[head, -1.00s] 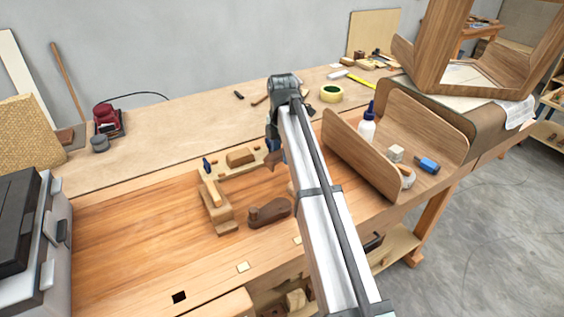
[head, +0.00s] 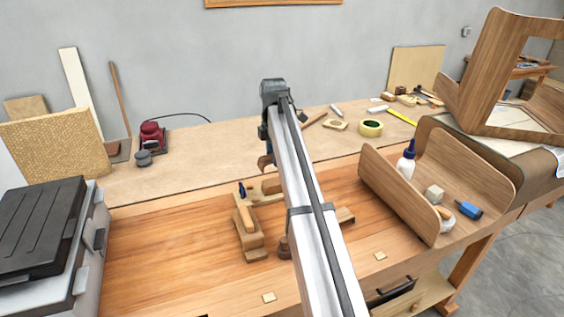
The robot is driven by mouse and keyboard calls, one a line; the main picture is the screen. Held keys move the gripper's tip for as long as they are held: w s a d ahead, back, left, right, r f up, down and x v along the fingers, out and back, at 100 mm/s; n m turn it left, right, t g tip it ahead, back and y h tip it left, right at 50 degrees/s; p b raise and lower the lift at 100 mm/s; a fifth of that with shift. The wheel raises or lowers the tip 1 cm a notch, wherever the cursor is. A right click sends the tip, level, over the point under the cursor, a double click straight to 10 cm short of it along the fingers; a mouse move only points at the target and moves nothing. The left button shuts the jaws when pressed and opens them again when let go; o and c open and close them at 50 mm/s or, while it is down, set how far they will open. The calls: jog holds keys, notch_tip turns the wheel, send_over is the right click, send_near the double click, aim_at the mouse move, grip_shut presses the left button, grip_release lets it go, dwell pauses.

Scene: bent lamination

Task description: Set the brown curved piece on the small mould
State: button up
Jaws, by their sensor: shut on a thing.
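My arm reaches over the bench, and my gripper (head: 265,148) hangs at its far end, partly hidden behind my forearm. It is shut on the brown curved piece (head: 265,162), of which only a small part shows, held above the bench. Nearer, below it, a small wooden mould (head: 250,236) with stacked blocks and a bar on top stands on the bench. My arm covers the right side of this group, so the mould's full shape is hidden. The held piece appears apart from the mould.
A dark brown wooden object (head: 285,248) is mostly behind my arm. A large curved wooden shell (head: 400,195) with a glue bottle (head: 406,160) and a blue-handled tool (head: 468,209) stands right. A grey case (head: 45,245) stands left. The bench's left front (head: 170,255) is clear.

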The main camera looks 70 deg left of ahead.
send_over(275, 181)
jog(key=shift+d+f, duration=0.1)
jog(key=shift+f, duration=2.6)
jog(key=shift+f, duration=1.75)
dwell(1.8)
jog(key=o, duration=1.4)
jog(key=shift+o, duration=0.2)
jog(key=shift+r, duration=0.2)
